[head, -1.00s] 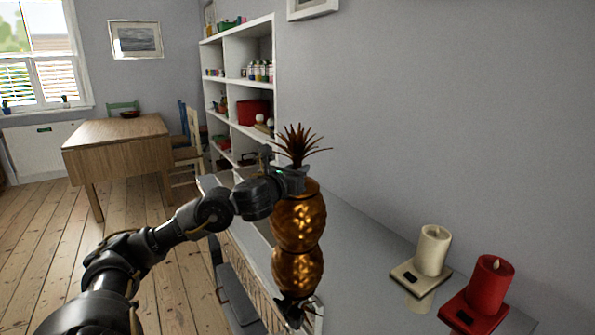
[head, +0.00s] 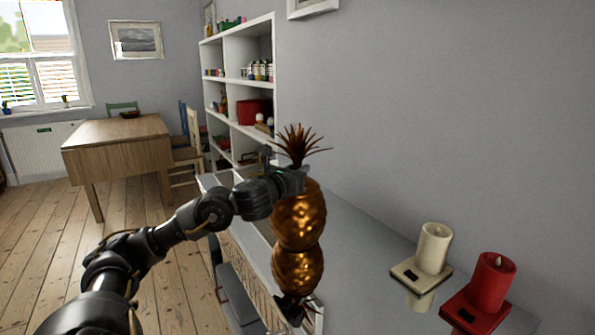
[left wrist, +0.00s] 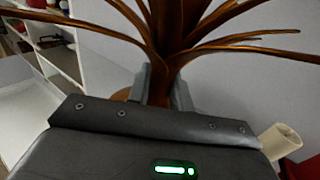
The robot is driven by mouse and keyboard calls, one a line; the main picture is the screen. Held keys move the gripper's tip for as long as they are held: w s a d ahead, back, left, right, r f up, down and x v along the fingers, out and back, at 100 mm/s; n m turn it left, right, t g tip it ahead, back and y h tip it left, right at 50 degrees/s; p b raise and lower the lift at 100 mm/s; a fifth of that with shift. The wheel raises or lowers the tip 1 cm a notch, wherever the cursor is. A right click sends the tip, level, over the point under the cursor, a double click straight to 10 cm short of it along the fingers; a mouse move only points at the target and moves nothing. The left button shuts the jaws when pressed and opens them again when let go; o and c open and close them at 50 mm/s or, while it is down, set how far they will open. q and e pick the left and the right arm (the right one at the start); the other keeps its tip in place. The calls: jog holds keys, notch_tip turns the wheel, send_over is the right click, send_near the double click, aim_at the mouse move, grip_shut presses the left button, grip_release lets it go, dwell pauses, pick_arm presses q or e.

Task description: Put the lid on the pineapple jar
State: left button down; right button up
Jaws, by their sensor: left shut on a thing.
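The pineapple jar (head: 299,212) is a shiny copper-gold bulb standing on the glossy grey top of a cabinet, with a similar shape below it that looks like its reflection. The lid (head: 297,148), with its spiky reddish-brown leaves, is right over the jar's mouth. My left gripper (head: 291,180) is shut on the lid at the base of the leaves. In the left wrist view the fingers (left wrist: 163,90) straddle the lid's stem (left wrist: 178,35). I cannot tell whether the lid touches the rim or is just above it. My right gripper is not in view.
A cream candle (head: 434,248) and a red candle (head: 491,284) stand on small holders to the right on the same top. A grey wall is behind. White shelves (head: 238,95) and a wooden table (head: 117,135) are farther back. The top between jar and candles is clear.

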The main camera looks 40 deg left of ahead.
pick_arm(q)
jog(key=c, duration=0.7)
grip_release()
